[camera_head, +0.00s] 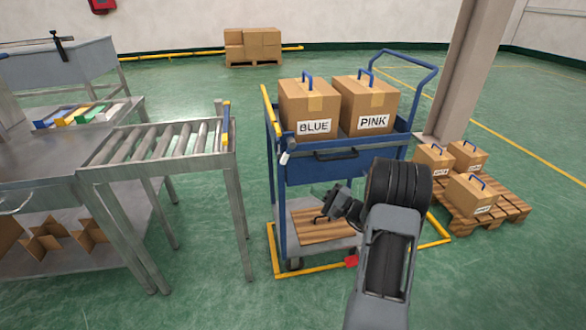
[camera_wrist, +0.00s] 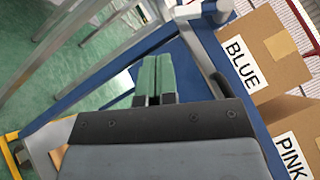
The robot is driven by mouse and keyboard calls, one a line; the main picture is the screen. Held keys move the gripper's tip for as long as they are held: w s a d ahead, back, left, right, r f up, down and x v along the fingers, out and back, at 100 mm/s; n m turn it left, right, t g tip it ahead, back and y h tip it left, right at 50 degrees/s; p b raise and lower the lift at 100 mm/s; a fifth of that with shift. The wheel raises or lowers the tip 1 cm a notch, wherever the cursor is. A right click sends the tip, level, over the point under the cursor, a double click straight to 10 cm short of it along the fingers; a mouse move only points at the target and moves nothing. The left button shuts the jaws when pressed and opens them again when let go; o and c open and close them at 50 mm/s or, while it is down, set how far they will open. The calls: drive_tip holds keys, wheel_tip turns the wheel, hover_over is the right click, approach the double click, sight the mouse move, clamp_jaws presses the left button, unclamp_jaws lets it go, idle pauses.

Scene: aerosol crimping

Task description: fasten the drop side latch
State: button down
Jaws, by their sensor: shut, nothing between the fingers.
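The blue cart's drop side (camera_head: 325,168) faces me below the two boxes, with a dark pull handle (camera_head: 337,154) on it. It appears upright. A small pale fitting (camera_head: 284,158) at its left end, by the corner post, may be the latch; its state is too small to tell. In the wrist view, the blue drop side (camera_wrist: 204,62) runs diagonally beyond the fingers, and the dark handle (camera_wrist: 219,84) lies to their right. My gripper (camera_head: 328,203) is low in front of the cart. Its green fingertips (camera_wrist: 153,60) are shut together and empty.
Boxes marked BLUE (camera_head: 308,104) and PINK (camera_head: 367,103) stand on the cart's top. A wooden board (camera_head: 322,230) lies on its lower shelf. A roller conveyor (camera_head: 165,146) stands left, across a floor gap. A pallet (camera_head: 487,211) with boxes is at right.

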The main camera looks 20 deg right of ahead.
sight(287, 151)
drive_tip(key=shift+w+a+r+m+t+h+b, duration=0.4)
drive_tip(key=shift+w+a+r, duration=0.3)
drive_tip(key=shift+w, duration=0.8)
drive_tip(key=shift+w+a+r+m+t+h+b, duration=0.3)
drive_tip(key=shift+w+a+r+t, duration=0.4)
drive_tip(key=shift+w, duration=0.8)
drive_tip(key=shift+w+a+r+m+t+h+b, duration=0.3)
drive_tip(key=shift+w+a+r, duration=0.45)
drive_tip(key=shift+w, duration=0.75)
drive_tip(key=shift+a+f, duration=0.1)
drive_tip(key=shift+f, duration=0.05)
